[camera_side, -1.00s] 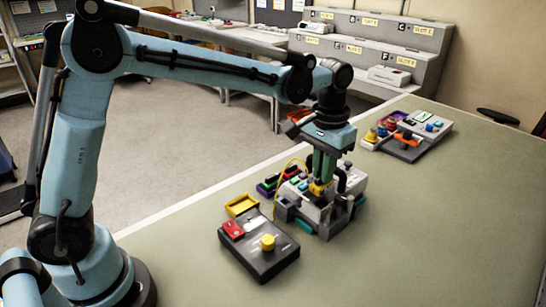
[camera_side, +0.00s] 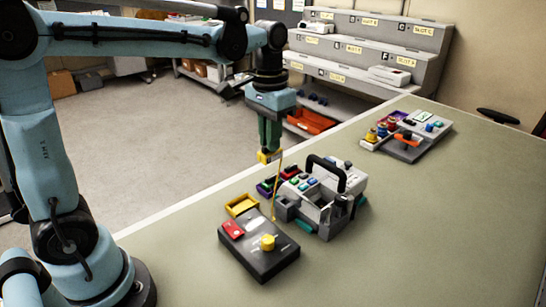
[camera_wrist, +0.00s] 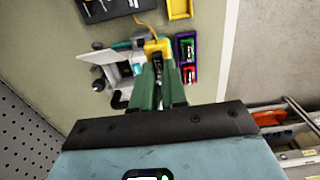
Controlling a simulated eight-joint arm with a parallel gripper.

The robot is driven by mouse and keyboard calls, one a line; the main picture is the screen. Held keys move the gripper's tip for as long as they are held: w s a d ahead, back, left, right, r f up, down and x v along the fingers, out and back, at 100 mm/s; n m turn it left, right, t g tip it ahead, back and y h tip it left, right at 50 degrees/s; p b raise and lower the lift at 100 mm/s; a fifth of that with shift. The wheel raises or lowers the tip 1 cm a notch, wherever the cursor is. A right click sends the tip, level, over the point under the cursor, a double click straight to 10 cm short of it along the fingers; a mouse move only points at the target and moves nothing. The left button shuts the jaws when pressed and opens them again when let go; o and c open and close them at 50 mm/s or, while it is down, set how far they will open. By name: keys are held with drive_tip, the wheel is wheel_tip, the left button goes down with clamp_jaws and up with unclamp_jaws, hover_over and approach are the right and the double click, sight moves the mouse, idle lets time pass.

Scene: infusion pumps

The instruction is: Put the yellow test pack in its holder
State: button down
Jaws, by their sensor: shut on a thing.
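My gripper (camera_side: 267,147) is shut on the yellow test pack (camera_side: 268,157) and holds it in the air, above and behind the coloured trays. In the wrist view the pack (camera_wrist: 158,48) shows at the tips of my green fingers (camera_wrist: 159,70). A thin yellow cable (camera_side: 275,190) hangs from the pack toward the dark tester box (camera_side: 262,262). An open yellow tray (camera_side: 242,205), which looks like the pack's holder, lies beside that box and appears empty; it also shows in the wrist view (camera_wrist: 180,8).
The grey pump (camera_side: 322,205) with a raised black handle (camera_side: 326,168) stands right of my gripper. Another device (camera_side: 405,135) sits farther back. The bench's front right is clear.

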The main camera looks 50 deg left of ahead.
drive_tip(key=s+a, duration=0.5)
drive_tip(key=s, duration=0.1)
drive_tip(key=shift+w+d+f, duration=0.1)
drive_tip(key=shift+w+f, duration=0.05)
drive_tip(key=shift+f, duration=1.85)
drive_tip(key=shift+w+d+f, duration=0.1)
drive_tip(key=shift+w+f, duration=0.05)
drive_tip(key=shift+f, duration=1.9)
drive_tip(key=shift+w+f, duration=0.15)
drive_tip(key=shift+f, duration=1.85)
drive_tip(key=shift+f, duration=0.9)
drive_tip(key=c, duration=1.5)
unclamp_jaws()
drive_tip(key=shift+r, duration=1.1)
drive_tip(key=shift+o, duration=0.5)
